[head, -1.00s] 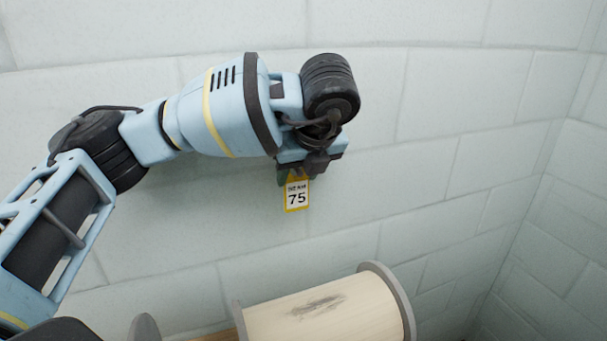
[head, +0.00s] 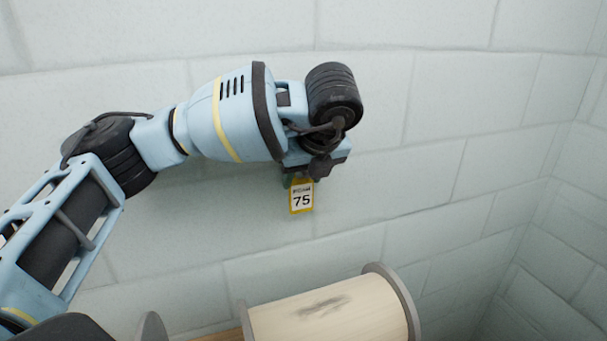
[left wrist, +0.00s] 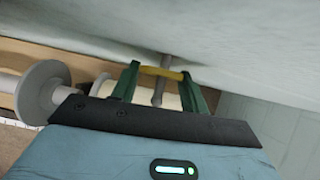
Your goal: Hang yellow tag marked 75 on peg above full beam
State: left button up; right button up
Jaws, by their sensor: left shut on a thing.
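The yellow-edged tag marked 75 (head: 301,198) hangs upright from my left gripper (head: 298,180) in front of the wall in the head view. In the left wrist view, my left gripper's green fingers (left wrist: 161,84) are shut on the tag, whose yellow edge (left wrist: 162,73) spans between them. A grey peg (left wrist: 158,92) sticks out from the wall close to the tag, between the fingers. I cannot tell whether the peg passes through the tag. The full beam (head: 330,309), wound in cream with grey end discs, lies below the tag. My right gripper is out of view.
A pale block wall (head: 420,100) runs behind the gripper and meets another wall at the right. A grey disc (left wrist: 40,92) on a shaft stands at the left in the wrist view. Space right of the gripper is clear.

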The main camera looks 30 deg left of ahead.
pick_arm(q)
jog(key=o, duration=1.1)
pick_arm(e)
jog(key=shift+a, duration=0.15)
pick_arm(q)
jog(key=p+v, duration=0.1)
jog(key=v, duration=0.6)
jog(key=shift+d+r, duration=0.2)
jog(key=shift+r, duration=0.15)
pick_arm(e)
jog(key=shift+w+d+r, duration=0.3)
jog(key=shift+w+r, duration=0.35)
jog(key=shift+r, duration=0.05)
pick_arm(q)
jog(key=shift+s, duration=0.1)
jog(key=shift+f, duration=0.1)
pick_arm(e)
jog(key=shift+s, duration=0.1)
